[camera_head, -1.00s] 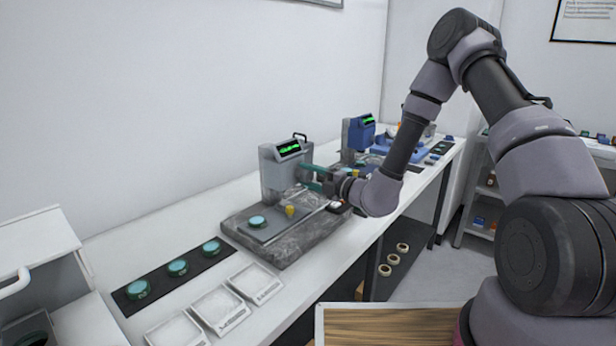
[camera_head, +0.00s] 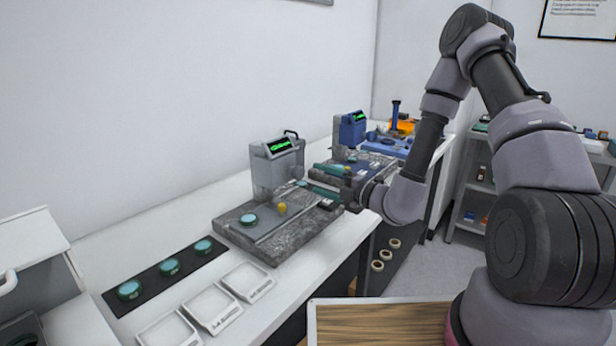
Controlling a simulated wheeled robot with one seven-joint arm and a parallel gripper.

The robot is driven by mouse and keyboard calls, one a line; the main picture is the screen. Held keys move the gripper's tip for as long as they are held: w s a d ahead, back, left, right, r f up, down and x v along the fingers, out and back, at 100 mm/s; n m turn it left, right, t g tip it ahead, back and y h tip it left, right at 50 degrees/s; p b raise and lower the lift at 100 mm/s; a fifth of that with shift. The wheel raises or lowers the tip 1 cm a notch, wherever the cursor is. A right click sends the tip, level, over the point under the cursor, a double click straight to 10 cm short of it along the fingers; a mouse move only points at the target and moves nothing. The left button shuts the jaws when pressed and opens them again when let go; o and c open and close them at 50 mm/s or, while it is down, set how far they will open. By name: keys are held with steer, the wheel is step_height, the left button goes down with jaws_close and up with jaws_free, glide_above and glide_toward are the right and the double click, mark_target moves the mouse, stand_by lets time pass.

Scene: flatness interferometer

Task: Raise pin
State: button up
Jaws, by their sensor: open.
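A small yellow pin-like knob (camera_head: 282,209) stands on the grey stone base (camera_head: 262,240) of the near interferometer, right of a teal round disc (camera_head: 249,220). Its exact height is too small to tell. My gripper (camera_head: 314,180) is open, with two teal fingers apart and pointing left. It is to the right of the grey interferometer head (camera_head: 276,172), above or beside the right end of the base. Nothing shows between the fingers. I cannot tell whether a finger touches anything.
A second, blue-headed interferometer (camera_head: 353,130) stands behind my gripper. A dark mat (camera_head: 150,281) with teal discs and several white trays (camera_head: 209,309) lie at the front left. A shelf (camera_head: 466,212) stands at the right.

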steer(key=shift+v, duration=1.35)
steer(key=s+r+n+g+h, duration=0.1)
steer(key=s+r+n+g, duration=1.3)
steer(key=n, duration=1.1)
steer(key=s+d+r+n+t+h, duration=0.3)
steer(key=d+r+n+t+h, duration=0.2)
steer(key=d+r+n, duration=0.2)
steer(key=s+d+r+n+t+h, duration=0.4)
steer(key=d+r+n+t+h, duration=0.1)
steer(key=d, duration=0.6)
step_height(320, 180, up, 2)
steer(key=n+h, duration=0.1)
steer(key=n, duration=0.1)
steer(key=shift+d+n, duration=0.25)
steer(key=shift+n, duration=0.15)
